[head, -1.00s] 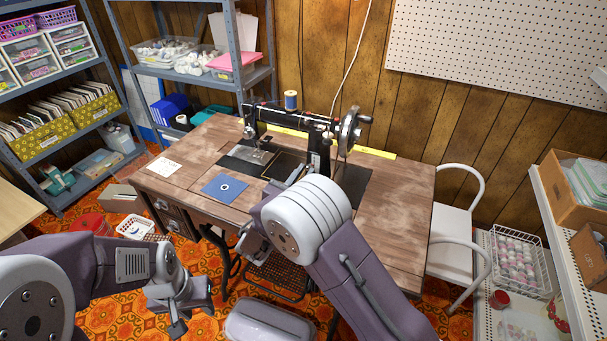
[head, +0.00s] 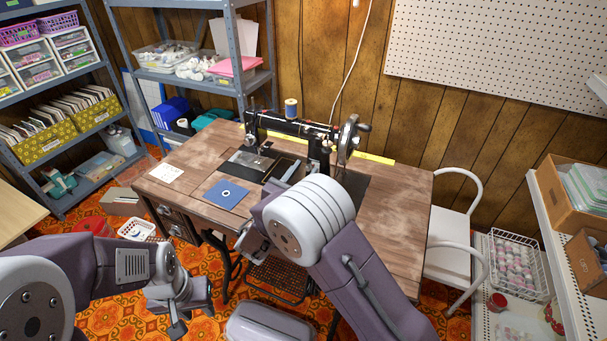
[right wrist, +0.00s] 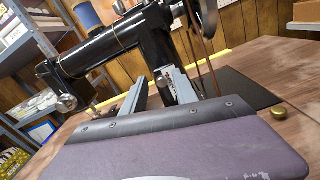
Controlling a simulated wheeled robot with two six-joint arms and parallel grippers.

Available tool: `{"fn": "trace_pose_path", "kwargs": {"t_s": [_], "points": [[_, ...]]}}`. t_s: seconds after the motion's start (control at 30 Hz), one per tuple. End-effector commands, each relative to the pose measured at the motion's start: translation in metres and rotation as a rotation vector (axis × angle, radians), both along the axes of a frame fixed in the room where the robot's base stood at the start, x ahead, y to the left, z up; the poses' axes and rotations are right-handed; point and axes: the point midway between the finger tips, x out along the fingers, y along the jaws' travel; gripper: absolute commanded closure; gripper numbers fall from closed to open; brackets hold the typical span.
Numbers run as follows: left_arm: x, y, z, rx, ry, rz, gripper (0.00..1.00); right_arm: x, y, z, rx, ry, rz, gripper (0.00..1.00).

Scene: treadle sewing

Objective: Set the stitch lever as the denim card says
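The black sewing machine (head: 290,127) stands on the wooden table. A small pale plate with dark marks (right wrist: 167,76) is on its pillar in the right wrist view; the stitch lever itself I cannot make out clearly. My right gripper (right wrist: 155,92) is open, its two grey fingers apart in front of the pillar, with nothing visible held. In the head view the right gripper (head: 288,172) is partly hidden by my wrist. A blue square with a white ring (head: 226,194) and a white card (head: 165,173) lie on the table; their writing is unreadable. My left gripper (head: 177,327) hangs low, away from the table.
The table (head: 395,215) is bare at its right end. A white chair (head: 452,235) stands to its right. A shelf (head: 185,75) stands behind its left side. A brass knob (right wrist: 280,110) sits on the tabletop right of my gripper. A spool (head: 291,107) tops the machine.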

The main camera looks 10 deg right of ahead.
Motion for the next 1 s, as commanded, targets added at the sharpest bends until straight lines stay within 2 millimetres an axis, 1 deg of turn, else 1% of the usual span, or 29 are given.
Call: {"fn": "trace_pose_path", "kwargs": {"t_s": [0.27, 0.33, 0.43, 0.6, 0.7, 0.83, 1.0], "points": [[0.0, 0.0, 0.0, 0.0, 0.0, 0.0, 0.64, -0.001, 0.0, -0.002, 0.0, 0.005, 0.0, 0.62], [0.0, 0.0, 0.001, 0.0, 0.0, 0.0, 0.64, -0.004, 0.003, -0.002, 0.0, 0.006, 0.001, 0.62], [0.0, 0.0, 0.005, 0.0, 0.0, 0.0, 0.64, -0.017, 0.013, 0.0, -0.001, 0.006, 0.005, 0.62], [0.0, 0.0, 0.013, 0.0, 0.0, 0.0, 0.64, -0.05, 0.035, 0.0, -0.001, 0.006, 0.006, 0.62], [0.0, 0.0, 0.015, 0.0, 0.0, 0.0, 0.64, -0.064, 0.044, 0.0, -0.001, 0.004, 0.004, 0.62], [0.0, 0.0, 0.016, 0.0, 0.0, 0.0, 0.64, -0.074, 0.05, -0.001, 0.0, 0.004, 0.002, 0.62], [0.0, 0.0, 0.016, 0.0, 0.0, 0.0, 0.64, -0.076, 0.051, -0.002, 0.0, 0.004, 0.0, 0.62]]}}
